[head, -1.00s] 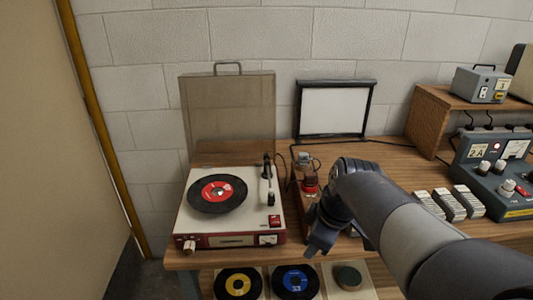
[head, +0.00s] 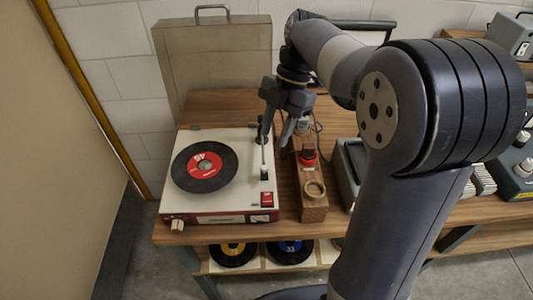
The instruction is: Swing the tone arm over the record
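The record player (head: 225,205) stands on the wooden bench with its lid raised. A black record with a red label (head: 205,167) lies on its platter. The tone arm (head: 263,158) lies along the right side of the deck, beside the record and not over it. My gripper (head: 274,140) points down at the tone arm's rear part, its two fingers spread apart. The left finger overlaps the tone arm in the picture, and I cannot tell whether they touch.
A wooden block with a red-ringed part and a round cup (head: 314,189) stands just right of the player. Records (head: 233,254) lie on the shelf below. Grey equipment (head: 515,165) stands at the far right. The raised lid (head: 215,65) is behind the deck.

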